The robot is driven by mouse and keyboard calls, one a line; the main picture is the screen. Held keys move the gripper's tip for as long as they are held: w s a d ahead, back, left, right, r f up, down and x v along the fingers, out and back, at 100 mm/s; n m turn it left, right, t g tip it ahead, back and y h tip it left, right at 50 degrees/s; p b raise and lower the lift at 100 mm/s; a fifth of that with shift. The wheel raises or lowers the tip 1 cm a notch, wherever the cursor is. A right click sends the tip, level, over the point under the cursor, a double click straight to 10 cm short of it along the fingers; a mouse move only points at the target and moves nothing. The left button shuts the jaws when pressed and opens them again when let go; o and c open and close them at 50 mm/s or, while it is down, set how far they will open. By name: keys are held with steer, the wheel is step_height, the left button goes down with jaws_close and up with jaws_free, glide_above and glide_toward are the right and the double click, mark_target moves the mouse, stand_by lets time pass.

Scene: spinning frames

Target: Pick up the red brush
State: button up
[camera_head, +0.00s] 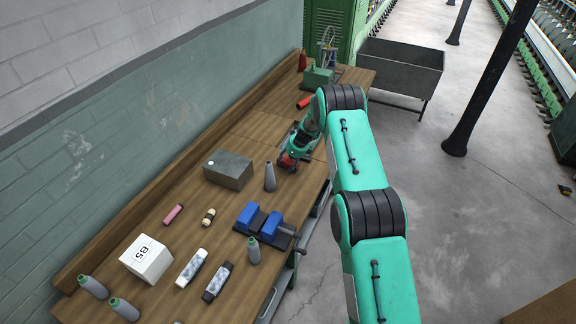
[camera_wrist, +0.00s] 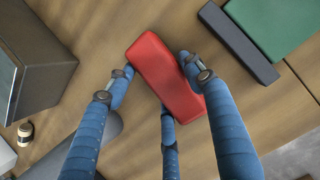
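A red rounded block, which I take for the red brush (camera_wrist: 163,72), lies on the wooden workbench, directly below my gripper. In the head view, a small part of the red brush (camera_head: 287,162) shows under the gripper. No bristles are visible. My gripper (camera_wrist: 155,72) has blue jointed fingers and points down at it. One fingertip is at its left with a narrow gap, one is at its right edge, and a third is at its lower edge. The fingers look spread around it, not closed. In the head view my gripper (camera_head: 298,148) is mostly hidden by my arm.
A grey metal box (camera_head: 229,170) and a grey cone (camera_head: 270,177) stand left of the gripper. A blue-jawed vise (camera_head: 260,221) is nearer. Another red cylinder (camera_head: 304,102) lies farther back. In the wrist view, a dark bar (camera_wrist: 238,43) and green piece (camera_wrist: 275,25) lie close by.

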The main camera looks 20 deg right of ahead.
mark_target(285, 161)
steer(key=c, duration=0.5)
steer(key=shift+c, duration=0.2)
steer(key=shift+r, duration=0.25)
steer(key=shift+w+r, duration=0.1)
steer(key=shift+r, duration=0.7)
step_height(285, 161, up, 2)
steer(key=shift+r, duration=0.1)
steer(key=s+a+r+b, duration=0.1)
steer(key=s+a+b, duration=0.1)
steer(key=s, duration=1.4)
steer(key=shift+a+r+b, duration=0.15)
steer(key=shift+a+b, duration=0.1)
steer(key=shift+b, duration=0.05)
